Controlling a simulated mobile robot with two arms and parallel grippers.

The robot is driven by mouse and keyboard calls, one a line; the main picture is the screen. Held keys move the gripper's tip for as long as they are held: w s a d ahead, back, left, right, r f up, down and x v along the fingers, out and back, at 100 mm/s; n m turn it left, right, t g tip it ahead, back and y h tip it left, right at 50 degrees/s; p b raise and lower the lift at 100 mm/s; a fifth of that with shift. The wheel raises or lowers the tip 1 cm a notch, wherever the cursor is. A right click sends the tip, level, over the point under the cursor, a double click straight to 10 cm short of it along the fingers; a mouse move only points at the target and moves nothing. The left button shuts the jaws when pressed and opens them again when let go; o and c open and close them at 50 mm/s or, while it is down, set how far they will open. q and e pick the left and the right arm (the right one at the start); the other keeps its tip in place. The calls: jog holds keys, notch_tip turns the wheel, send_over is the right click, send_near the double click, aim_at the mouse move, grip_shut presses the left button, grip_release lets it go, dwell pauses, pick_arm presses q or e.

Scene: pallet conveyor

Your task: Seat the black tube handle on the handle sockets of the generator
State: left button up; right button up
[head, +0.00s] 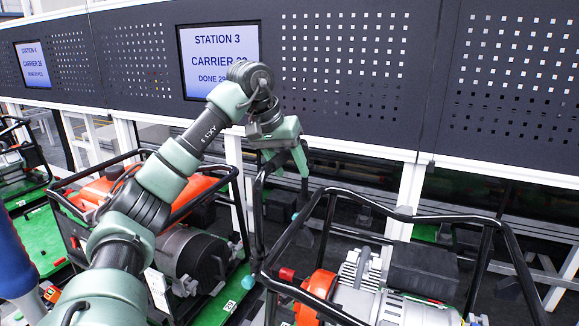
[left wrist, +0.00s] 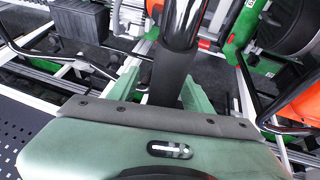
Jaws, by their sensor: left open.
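My left gripper (head: 285,160) reaches over the left end of the near generator (head: 385,300), its green fingers pointing down. The black tube handle (head: 258,215) stands upright at that end, its top at the fingers. In the left wrist view a dark tube (left wrist: 172,75) runs between the open fingers of the gripper (left wrist: 167,88); contact cannot be told. Teal fittings at the generator's left end, one lower (head: 247,282) and one farther back (head: 295,215), appear to be the handle sockets. Whether the tube's ends sit fully in them is unclear. My right gripper is out of view.
A second orange generator (head: 190,215) in a black frame stands close on the left, on a green pallet (head: 228,302). A dark perforated panel with a Station 3 screen (head: 220,58) runs along the back. The near generator's frame tubes (head: 420,218) rise beside the gripper.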

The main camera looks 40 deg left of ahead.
aim_at(283, 151)
pick_arm(q)
jog(key=shift+s+r, duration=0.15)
jog(key=shift+r, duration=0.3)
jog(key=b+v, duration=0.1)
jog(key=v, duration=0.6)
